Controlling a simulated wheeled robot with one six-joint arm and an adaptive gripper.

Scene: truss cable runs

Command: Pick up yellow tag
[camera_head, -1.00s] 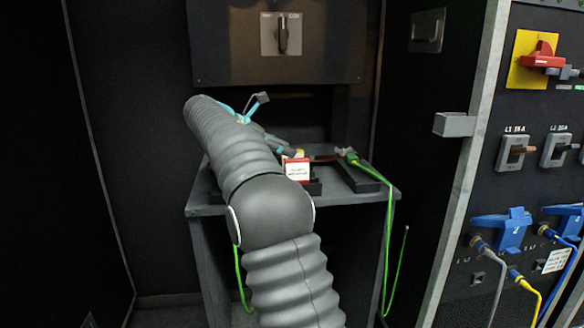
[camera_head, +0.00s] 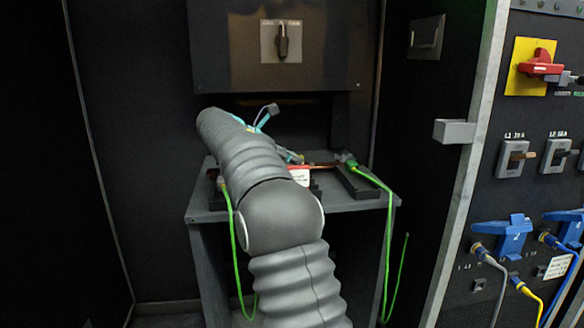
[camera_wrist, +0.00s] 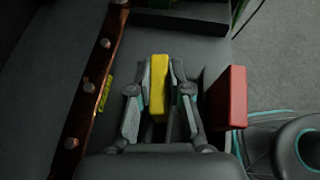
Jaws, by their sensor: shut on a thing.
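The yellow tag (camera_wrist: 158,84) shows in the wrist view as an upright yellow block between the two fingers of my gripper (camera_wrist: 160,78). The fingers are closed on its sides. The lower part of the tag is hidden by my gripper. In the head view my arm hides the tag. Part of my gripper's linkage (camera_head: 268,116) shows beyond the arm there, above the grey table.
A red tag (camera_wrist: 229,97) stands just right of my gripper in the wrist view. A copper bar with bolts (camera_wrist: 95,88) runs along the left, with a small yellow-green label (camera_wrist: 105,93). The grey table (camera_head: 350,204) carries green cables (camera_head: 388,230). A panel with switches (camera_head: 530,150) stands at the right.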

